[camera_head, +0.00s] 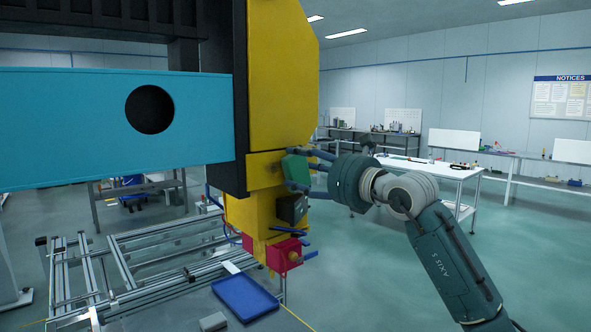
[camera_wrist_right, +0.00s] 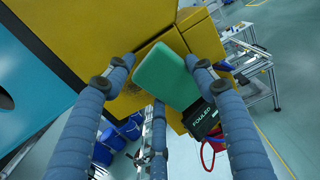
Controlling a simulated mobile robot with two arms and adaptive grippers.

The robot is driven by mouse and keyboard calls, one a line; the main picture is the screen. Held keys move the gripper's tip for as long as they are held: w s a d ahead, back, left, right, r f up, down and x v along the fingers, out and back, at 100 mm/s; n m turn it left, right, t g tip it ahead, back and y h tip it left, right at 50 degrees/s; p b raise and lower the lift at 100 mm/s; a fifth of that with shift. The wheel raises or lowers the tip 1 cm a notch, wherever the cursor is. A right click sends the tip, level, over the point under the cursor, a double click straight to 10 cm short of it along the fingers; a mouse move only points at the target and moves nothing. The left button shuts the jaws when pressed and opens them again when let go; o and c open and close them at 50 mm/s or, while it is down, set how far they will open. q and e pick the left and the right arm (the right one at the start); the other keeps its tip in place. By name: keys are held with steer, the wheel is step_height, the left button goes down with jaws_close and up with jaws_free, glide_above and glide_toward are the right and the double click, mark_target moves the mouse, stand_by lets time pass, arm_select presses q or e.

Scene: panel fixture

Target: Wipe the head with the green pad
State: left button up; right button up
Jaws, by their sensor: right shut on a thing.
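The green pad (camera_head: 296,168) is held in my right gripper (camera_head: 303,171), against or very close to the yellow machine head (camera_head: 262,212); I cannot tell if they touch. My left gripper is not in view.
A red block (camera_head: 284,253) with blue handles is at the head's lower end. A blue tray (camera_head: 245,297) lies on the grey surface below. A big cyan beam (camera_head: 70,120) is at the left. A white table (camera_head: 425,171) stands behind my right arm. Floor at right is clear.

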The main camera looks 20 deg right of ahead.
steer(key=shift+w+d, duration=0.2)
steer(key=shift+d, duration=0.3)
steer(key=shift+s+a+b, duration=0.2)
steer(key=shift+s+a, duration=0.1)
steer(key=shift+a, duration=0.55)
steer(key=shift+s+a+b, duration=0.2)
steer(key=shift+s+a, duration=0.1)
steer(key=shift+a, duration=0.55)
steer(key=shift+s+a+f+b, duration=0.1)
steer(key=shift+s+a+b, duration=0.25)
steer(key=shift+a, duration=0.6)
steer(key=shift+s+a+b, duration=0.2)
steer(key=shift+s+a, duration=0.2)
steer(key=shift+a, duration=0.55)
steer(key=shift+s+a+f+b, duration=0.1)
steer(key=shift+s+a+b, duration=0.25)
steer(key=shift+a, duration=0.6)
steer(key=shift+s+a, duration=0.1)
steer(key=shift+a, duration=0.2)
steer(key=shift+a+r, duration=0.1)
steer(key=shift+a, duration=0.1)
steer(key=shift+s, duration=0.1)
